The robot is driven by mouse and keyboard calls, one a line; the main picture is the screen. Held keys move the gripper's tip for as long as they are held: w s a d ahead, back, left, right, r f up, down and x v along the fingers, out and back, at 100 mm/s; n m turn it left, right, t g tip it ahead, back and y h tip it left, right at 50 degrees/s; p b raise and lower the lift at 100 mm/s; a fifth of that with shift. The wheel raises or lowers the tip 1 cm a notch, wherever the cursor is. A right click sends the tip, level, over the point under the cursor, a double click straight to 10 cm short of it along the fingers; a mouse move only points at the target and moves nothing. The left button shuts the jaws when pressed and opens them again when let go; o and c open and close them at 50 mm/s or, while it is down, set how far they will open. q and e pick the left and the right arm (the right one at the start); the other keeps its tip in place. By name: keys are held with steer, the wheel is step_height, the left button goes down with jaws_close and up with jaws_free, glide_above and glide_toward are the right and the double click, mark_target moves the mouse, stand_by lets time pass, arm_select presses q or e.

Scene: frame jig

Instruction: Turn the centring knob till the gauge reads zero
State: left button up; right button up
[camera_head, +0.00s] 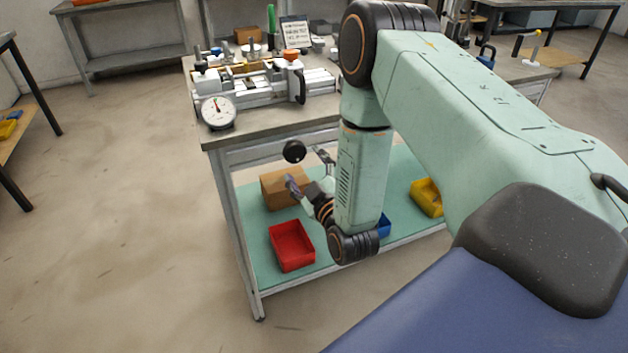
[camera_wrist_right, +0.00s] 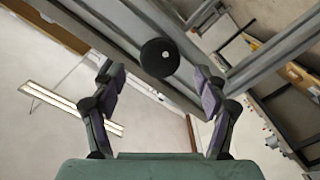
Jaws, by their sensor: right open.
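The gauge (camera_head: 217,110) is a round white dial at the front left of the frame jig (camera_head: 262,84) on the bench. Its reading is too small to tell. A black round knob (camera_head: 294,151), which I take for the centring knob, shows below the bench's front edge. In the right wrist view the knob (camera_wrist_right: 160,57) appears between and beyond the fingers. My right gripper (camera_head: 307,168) is open and empty just below the knob, pointing up towards it. It also shows in the wrist view (camera_wrist_right: 158,88), with nothing between its pads. My left gripper is out of view.
Below the bench top (camera_head: 240,130), a lower shelf (camera_head: 255,240) holds a red bin (camera_head: 291,246), a cardboard box (camera_head: 284,190) and a yellow bin (camera_head: 427,197). A bench rail (camera_wrist_right: 110,50) runs close above the right gripper. The floor at left is clear.

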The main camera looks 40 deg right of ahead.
steer(key=v, duration=0.6)
stand_by(0.4)
steer(key=s+a+f+m+g+y, duration=0.2)
steer(key=s+f+g, duration=0.2)
steer(key=f, duration=0.3)
steer(key=s+a+f+m+g+y, duration=0.1)
steer(key=s+a+f+m+g, duration=0.3)
steer(key=f, duration=0.3)
steer(key=s+a+f+g, duration=0.1)
steer(key=s+g, duration=0.2)
steer(key=s, duration=0.4)
steer(key=s+a+f+g+y, duration=0.1)
steer(key=s+a+f+g, duration=0.1)
steer(key=s, duration=0.5)
steer(key=s+a+f+g, duration=0.1)
steer(key=s+f+g, duration=0.1)
steer(key=s+g, duration=0.2)
steer(key=s, duration=0.3)
steer(key=shift+a, duration=0.35)
